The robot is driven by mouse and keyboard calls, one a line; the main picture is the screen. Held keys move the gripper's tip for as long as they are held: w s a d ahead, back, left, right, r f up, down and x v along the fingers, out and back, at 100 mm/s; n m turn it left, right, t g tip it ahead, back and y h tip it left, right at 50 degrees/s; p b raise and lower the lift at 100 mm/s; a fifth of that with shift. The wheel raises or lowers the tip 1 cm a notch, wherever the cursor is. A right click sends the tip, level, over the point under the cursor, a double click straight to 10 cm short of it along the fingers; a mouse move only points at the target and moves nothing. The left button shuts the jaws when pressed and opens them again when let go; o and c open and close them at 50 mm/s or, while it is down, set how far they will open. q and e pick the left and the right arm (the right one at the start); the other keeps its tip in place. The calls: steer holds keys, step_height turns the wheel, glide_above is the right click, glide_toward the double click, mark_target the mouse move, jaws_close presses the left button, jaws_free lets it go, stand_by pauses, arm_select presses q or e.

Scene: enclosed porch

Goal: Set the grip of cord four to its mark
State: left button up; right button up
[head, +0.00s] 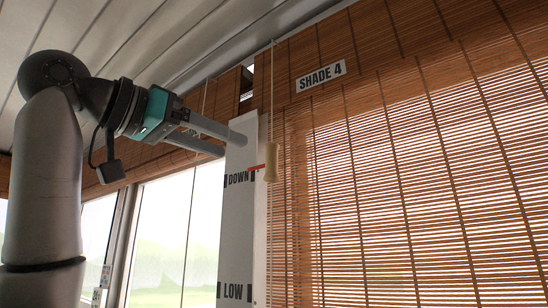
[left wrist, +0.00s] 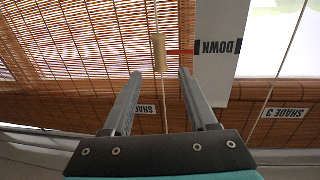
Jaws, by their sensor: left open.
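The pale wooden grip (head: 271,162) hangs upright on the cord (head: 271,95) of shade four. A red pointer (head: 257,167) runs from it toward the white board (head: 237,225), close to the DOWN mark (head: 238,180) and seemingly slightly above it. LOW (head: 233,291) is further down the board. My left gripper (head: 232,145) is open and empty, left of the grip in the head view. In the left wrist view, upside down, the grip (left wrist: 158,52) lies just beyond and between the open fingertips (left wrist: 160,76), apparently untouched. My right gripper is out of view.
The slatted shade (head: 420,170), labelled SHADE 4 (head: 321,76), hangs close behind the cord, at right in the head view. Another thin cord (head: 190,215) hangs left of the board. The left wrist view also shows a SHADE 3 label (left wrist: 284,113).

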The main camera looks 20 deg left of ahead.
mark_target(267, 160)
arm_select(q)
steer(key=p+x, duration=0.3)
steer(key=x, duration=0.7)
steer(key=shift+w, duration=0.15)
steer(key=shift+w+d+p, duration=0.3)
steer(key=shift+w+d, duration=0.05)
steer(key=shift+w, duration=0.15)
steer(key=shift+f, duration=0.1)
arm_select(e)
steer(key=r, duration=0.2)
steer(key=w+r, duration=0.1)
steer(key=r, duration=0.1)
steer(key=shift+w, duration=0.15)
arm_select(q)
jaws_close()
